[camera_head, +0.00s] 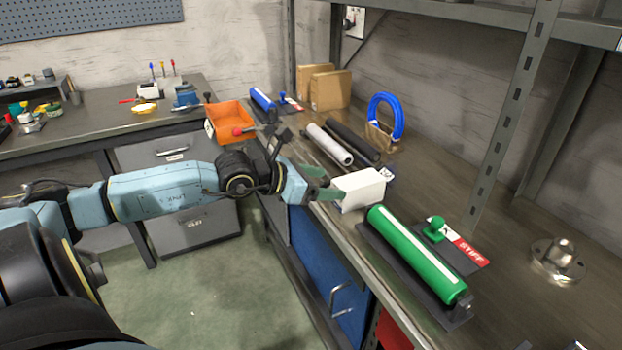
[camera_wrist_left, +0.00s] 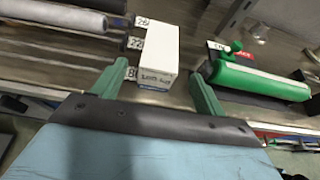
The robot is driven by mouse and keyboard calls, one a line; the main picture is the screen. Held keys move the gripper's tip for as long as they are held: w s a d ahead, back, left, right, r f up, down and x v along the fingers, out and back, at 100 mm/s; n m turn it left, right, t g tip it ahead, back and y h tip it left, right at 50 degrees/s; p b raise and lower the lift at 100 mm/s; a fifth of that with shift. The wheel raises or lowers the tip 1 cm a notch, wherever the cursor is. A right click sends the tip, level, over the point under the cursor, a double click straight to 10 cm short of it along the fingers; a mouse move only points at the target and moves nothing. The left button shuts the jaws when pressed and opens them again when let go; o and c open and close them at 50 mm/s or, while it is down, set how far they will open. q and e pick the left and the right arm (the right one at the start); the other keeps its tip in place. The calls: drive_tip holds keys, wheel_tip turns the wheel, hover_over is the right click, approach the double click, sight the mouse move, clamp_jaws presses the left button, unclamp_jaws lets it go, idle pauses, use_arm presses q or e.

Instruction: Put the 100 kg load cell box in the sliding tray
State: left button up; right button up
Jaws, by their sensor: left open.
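A white box (camera_head: 361,189) stands near the front edge of the right-hand bench; it also shows in the left wrist view (camera_wrist_left: 153,58), with small dark print on its near face. I cannot read a 100 kg marking. My left gripper (camera_head: 334,183) is open at the box's left side in the head view. In the left wrist view its green fingers (camera_wrist_left: 155,82) spread to either side of the box's near end. I cannot tell whether they touch it. I cannot identify a sliding tray for certain; an orange open bin (camera_head: 233,121) sits farther back. My right gripper is not in view.
A green roller (camera_head: 415,252) on a dark base lies close to the box's right. Grey (camera_head: 329,145) and black (camera_head: 352,142) rollers lie behind it. A blue coil (camera_head: 385,117) and cardboard boxes (camera_head: 325,88) stand farther back. A shelf post (camera_head: 515,110) rises at right.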

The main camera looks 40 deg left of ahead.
use_arm(q)
drive_tip(key=shift+p+v, duration=0.55)
drive_tip(key=shift+v, duration=1.05)
